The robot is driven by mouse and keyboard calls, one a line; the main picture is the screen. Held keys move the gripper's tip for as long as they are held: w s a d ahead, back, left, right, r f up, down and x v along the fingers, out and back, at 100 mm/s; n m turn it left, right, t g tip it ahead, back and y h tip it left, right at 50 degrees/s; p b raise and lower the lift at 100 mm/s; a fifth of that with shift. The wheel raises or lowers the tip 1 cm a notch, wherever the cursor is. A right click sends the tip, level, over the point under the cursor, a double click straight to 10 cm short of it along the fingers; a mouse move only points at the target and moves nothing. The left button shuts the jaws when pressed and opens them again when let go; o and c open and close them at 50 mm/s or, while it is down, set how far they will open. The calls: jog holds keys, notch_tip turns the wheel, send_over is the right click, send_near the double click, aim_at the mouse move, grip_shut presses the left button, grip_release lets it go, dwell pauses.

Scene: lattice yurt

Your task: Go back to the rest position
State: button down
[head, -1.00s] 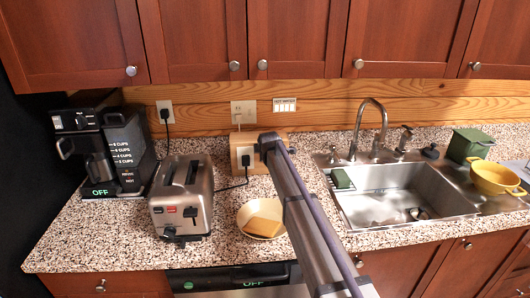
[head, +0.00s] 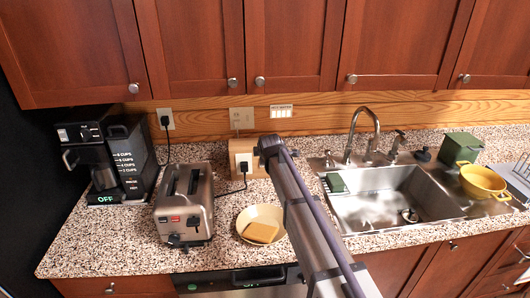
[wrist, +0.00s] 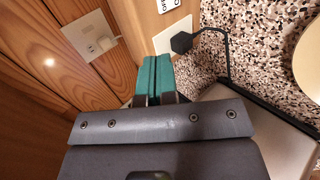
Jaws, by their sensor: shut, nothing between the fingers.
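In the wrist view my gripper (wrist: 153,78) has its two teal fingers pressed together with nothing between them. The fingers point toward a wooden block with an outlet (wrist: 172,40) and a black plug (wrist: 181,42). I cannot tell how much gap is left. In the head view my arm runs up from the lower right, and its far end is in front of the wooden block (head: 234,148) by the wall. The fingers are hidden there.
A coffee maker (head: 105,165) stands far left. The sink (head: 392,197), a yellow pot (head: 482,182) and a green box (head: 460,148) are right. Cabinets (head: 290,45) hang above.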

jog(key=s+d+f+m+g+b, duration=0.1)
jog(key=s+d+f+m+g, duration=0.2)
jog(key=s, duration=1)
jog(key=s+d+f+m+g+h+b, duration=0.1)
jog(key=s+d+f+m+g, duration=0.2)
jog(key=s+d+m, duration=0.7)
jog(key=s+d+f+m+g+h+b, duration=0.1)
jog(key=s+d+f+m+g, duration=0.2)
jog(key=s+d+m, duration=0.4)
jog(key=s+d, duration=0.5)
jog(key=s, duration=0.5)
jog(key=shift+f+g+b, duration=0.25)
jog(key=shift+g+b, duration=0.05)
jog(key=shift+s+d, duration=0.1)
